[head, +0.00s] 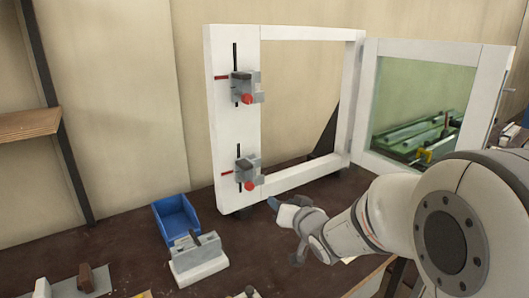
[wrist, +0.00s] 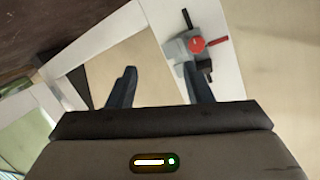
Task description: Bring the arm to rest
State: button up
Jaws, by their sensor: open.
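My arm reaches in from the right in the head view. My gripper (head: 273,203) is in front of the white frame's lower part, to the right of the lower clamp. In the wrist view my gripper's two dark fingers (wrist: 160,72) stand apart with nothing between them. One grey clamp with a red knob (wrist: 196,44) shows just beyond the right finger, on the white profile. I cannot tell whether the finger touches it; they look apart.
The white frame (head: 218,150) stands upright on the dark bench, carrying an upper clamp (head: 245,86) and a lower clamp (head: 248,172). A glazed sash (head: 367,95) stands open at right. A blue bin (head: 175,218) and a grey block on a white base (head: 198,262) sit at front left.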

jog(key=s+d+m+g+h+p, duration=0.1)
jog(key=s+d+g+h+p, duration=0.15)
jog(key=s+d+g, duration=0.4)
jog(key=s+d+g+h+p, duration=0.1)
jog(key=s+d+h, duration=0.3)
jog(key=s, duration=0.6)
jog(key=s+g, duration=0.4)
jog(key=s, duration=0.6)
jog(key=shift+s+a+f+n+y+p, duration=0.2)
jog(key=shift+s+a+n+y+p, duration=0.1)
jog(key=shift+a+n+y, duration=0.1)
jog(key=shift+c, duration=1.1)
